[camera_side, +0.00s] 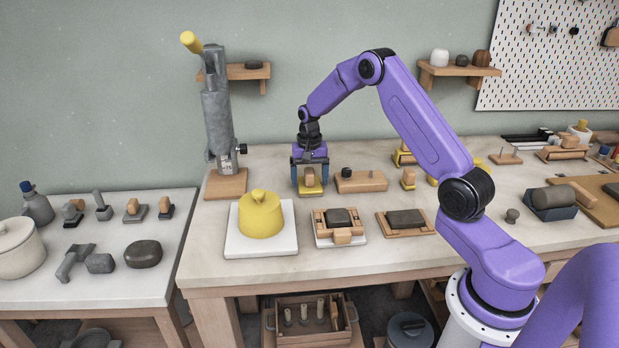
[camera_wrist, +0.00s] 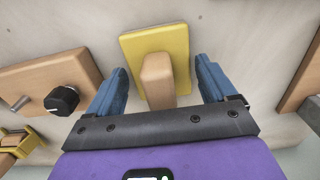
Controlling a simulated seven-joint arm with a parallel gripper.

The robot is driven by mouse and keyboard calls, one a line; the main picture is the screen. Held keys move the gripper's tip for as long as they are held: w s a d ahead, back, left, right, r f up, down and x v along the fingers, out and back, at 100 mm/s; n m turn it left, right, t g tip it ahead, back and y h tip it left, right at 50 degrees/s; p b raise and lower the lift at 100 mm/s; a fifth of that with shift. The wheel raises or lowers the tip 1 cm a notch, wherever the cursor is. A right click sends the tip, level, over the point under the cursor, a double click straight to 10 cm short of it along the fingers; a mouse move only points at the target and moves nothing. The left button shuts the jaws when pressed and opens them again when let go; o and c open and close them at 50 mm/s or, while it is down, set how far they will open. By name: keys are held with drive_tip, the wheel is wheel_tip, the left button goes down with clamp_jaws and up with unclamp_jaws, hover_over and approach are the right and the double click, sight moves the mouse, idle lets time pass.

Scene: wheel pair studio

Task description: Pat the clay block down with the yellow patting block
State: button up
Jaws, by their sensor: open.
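The yellow patting block (camera_wrist: 179,42) is a flat yellow plate with an upright wooden handle (camera_wrist: 157,78). In the side view the patting block (camera_side: 310,188) stands on the table under my gripper (camera_side: 310,178). In the wrist view my gripper (camera_wrist: 160,88) is open, with one blue finger on each side of the handle and a gap on both sides. A dark clay block (camera_side: 340,218) lies in a wooden frame on a white board, nearer the camera and to the right of the patting block. Another dark block (camera_side: 405,219) lies on a wooden tray to its right.
A yellow lidded form (camera_side: 260,216) on a white slab stands at the front left of the table. A wooden block with a black knob (camera_side: 361,181) is close right of my gripper. A tall grey press (camera_side: 218,120) stands at the back left.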

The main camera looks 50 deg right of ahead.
sight(309, 170)
drive_tip(key=shift+r, duration=0.15)
drive_tip(key=shift+r, duration=0.9)
clamp_jaws()
drive_tip(key=shift+r, duration=3)
